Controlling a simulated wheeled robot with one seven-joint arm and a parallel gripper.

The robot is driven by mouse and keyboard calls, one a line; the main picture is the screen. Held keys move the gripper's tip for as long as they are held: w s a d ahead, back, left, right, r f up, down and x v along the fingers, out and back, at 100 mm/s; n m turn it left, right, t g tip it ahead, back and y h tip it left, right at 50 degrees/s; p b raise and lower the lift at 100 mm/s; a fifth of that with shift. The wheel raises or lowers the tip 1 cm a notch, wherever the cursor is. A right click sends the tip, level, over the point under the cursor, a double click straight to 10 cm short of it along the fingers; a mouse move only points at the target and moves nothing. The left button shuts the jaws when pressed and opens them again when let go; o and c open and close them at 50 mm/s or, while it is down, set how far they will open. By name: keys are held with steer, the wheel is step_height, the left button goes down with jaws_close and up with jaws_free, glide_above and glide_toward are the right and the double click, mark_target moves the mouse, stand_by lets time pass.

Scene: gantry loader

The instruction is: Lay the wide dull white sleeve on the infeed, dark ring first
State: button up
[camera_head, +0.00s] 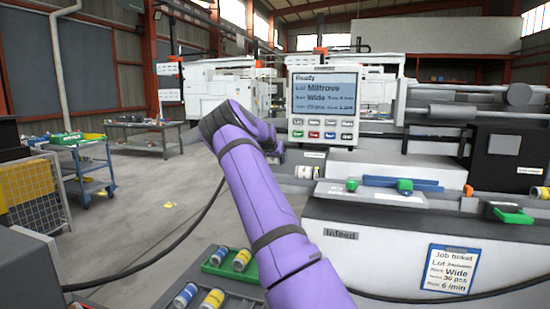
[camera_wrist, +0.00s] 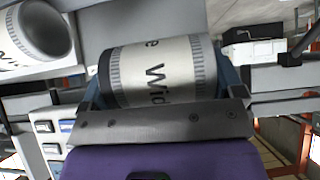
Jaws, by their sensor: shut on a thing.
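My gripper (camera_wrist: 163,88) is shut on a dull white sleeve (camera_wrist: 150,62) in the wrist view. The sleeve lies crosswise between the blue fingers, with dark "Wide" lettering on it. A dark ring (camera_wrist: 104,75) circles its left end in that view; a grey ribbed band circles the right end. In the head view my purple arm reaches up and away, and its bend hides my gripper and the held sleeve. The infeed (camera_head: 385,235) is the pale machine at right, marked by an "Infeed" label (camera_head: 341,234). Contact between sleeve and infeed cannot be told.
A green-and-grey tray (camera_head: 215,270) with several blue- or yellow-banded sleeves sits at the bottom. A display panel (camera_head: 323,105) reads "Ready" and "Wide". A job ticket (camera_head: 450,269) is on the infeed's front. Another pale cylinder (camera_wrist: 38,32) shows upper left in the wrist view.

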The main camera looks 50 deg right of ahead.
steer(key=shift+f, duration=2.6)
steer(key=o, duration=1)
steer(key=shift+c, duration=0.2)
steer(key=s+a+r, duration=0.1)
steer(key=a+r, duration=0.2)
steer(key=r, duration=0.3)
steer(key=s+a+r, duration=0.2)
steer(key=a+r, duration=0.2)
steer(key=r, duration=0.3)
steer(key=shift+a+r, duration=0.15)
steer(key=shift+r, duration=0.05)
steer(key=shift+a, duration=0.1)
